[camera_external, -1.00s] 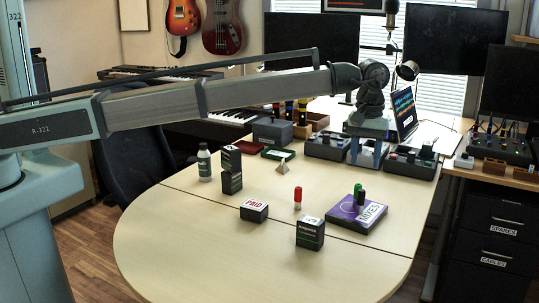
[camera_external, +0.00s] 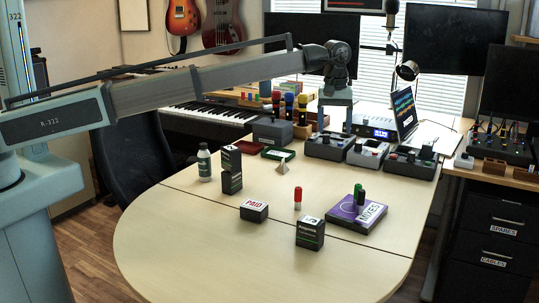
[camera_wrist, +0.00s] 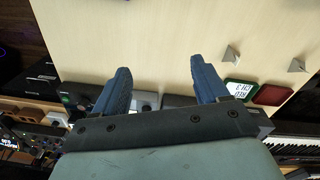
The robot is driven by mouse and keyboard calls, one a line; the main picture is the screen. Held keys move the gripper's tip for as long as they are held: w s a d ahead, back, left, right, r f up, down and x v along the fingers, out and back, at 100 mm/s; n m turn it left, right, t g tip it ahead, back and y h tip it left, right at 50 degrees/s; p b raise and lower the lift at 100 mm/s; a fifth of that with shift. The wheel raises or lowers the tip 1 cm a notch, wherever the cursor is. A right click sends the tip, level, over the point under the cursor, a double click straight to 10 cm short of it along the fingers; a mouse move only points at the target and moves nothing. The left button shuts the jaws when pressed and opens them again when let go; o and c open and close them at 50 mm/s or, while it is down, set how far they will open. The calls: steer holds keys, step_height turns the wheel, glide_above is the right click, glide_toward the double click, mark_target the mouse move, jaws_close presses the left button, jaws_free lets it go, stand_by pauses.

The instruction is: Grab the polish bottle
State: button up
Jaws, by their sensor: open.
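Two stacked dark boxes (camera_external: 231,169) stand just right of the bottle. The table's front is clear.

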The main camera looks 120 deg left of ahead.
steer(key=s+a+r+n, duration=0.1)
steer(key=s+a, duration=0.1)
steer(key=s, duration=1)
steer(key=m, duration=0.4)
glide_above(205, 144)
steer(key=shift+w+a+f, duration=0.1)
steer(key=shift+a+f, duration=0.1)
steer(key=shift+f, duration=0.25)
steer(key=m, duration=0.3)
steer(key=shift+d+m, duration=0.15)
steer(key=shift+m, duration=0.25)
step_height(205, 144, down, 8)
steer(key=shift+f, duration=0.25)
steer(key=shift+s+f, duration=0.2)
steer(key=shift+f, duration=1.15)
steer(key=shift+s+f, duration=0.2)
steer(key=shift+f, duration=1.1)
